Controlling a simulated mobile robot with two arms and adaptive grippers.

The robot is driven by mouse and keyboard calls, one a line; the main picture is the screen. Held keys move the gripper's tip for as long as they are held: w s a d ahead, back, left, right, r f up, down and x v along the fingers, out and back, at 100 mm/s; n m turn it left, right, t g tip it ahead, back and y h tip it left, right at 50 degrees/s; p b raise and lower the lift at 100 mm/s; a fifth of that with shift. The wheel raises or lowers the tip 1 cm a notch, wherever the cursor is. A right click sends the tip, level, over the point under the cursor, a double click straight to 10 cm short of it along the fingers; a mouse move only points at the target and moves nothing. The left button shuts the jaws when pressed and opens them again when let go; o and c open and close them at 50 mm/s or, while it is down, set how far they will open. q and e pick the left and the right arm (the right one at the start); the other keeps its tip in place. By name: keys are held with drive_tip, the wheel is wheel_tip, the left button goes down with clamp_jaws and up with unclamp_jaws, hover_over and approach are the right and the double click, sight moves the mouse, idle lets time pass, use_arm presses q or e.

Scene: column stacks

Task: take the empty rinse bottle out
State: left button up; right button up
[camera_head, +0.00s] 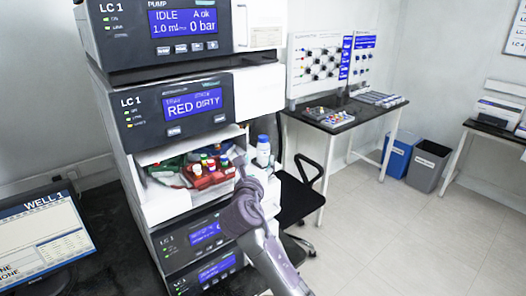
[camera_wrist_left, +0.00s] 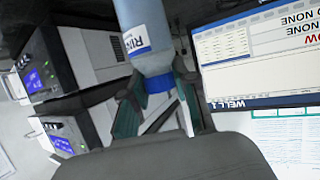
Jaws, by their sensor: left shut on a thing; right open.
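In the left wrist view my left gripper (camera_wrist_left: 160,112) is shut on the blue cap (camera_wrist_left: 159,82) of a pale bottle (camera_wrist_left: 143,18). Its white label shows the start of a word, "RIN"; how full it is I cannot tell. This gripper is not in the head view. In the head view a white bottle with a blue cap (camera_head: 263,152) stands at the right side of the open compartment. My right gripper (camera_head: 241,160) is open at the compartment's right side, close to that bottle; its fingertips are small and partly unclear.
The open compartment holds a red rack (camera_head: 207,178) with several capped vials. Stacked instrument modules (camera_head: 182,105) rise around it; one reads "RED DIRTY". A monitor (camera_head: 40,245) stands at lower left. A black chair (camera_head: 298,200), a side table (camera_head: 340,120) and bins (camera_head: 428,165) are to the right.

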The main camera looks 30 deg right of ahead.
sight(262, 143)
use_arm(q)
wheel_tip(262, 143, up, 2)
drive_tip(key=shift+r+p, duration=0.1)
drive_tip(key=shift+p, duration=0.7)
use_arm(e)
drive_tip(key=x, duration=0.5)
drive_tip(key=shift+w+d, duration=0.3)
use_arm(q)
wheel_tip(262, 143, up, 2)
drive_tip(key=shift+r+p, duration=0.1)
drive_tip(key=shift+p, duration=1)
use_arm(e)
drive_tip(key=x, duration=0.4)
drive_tip(key=shift+w+r, duration=0.15)
drive_tip(key=shift+r, duration=0.25)
drive_tip(key=shift+w+d+f, duration=0.15)
drive_tip(key=shift+w+d, duration=0.1)
drive_tip(key=shift+w, duration=0.05)
drive_tip(key=c, duration=0.7)
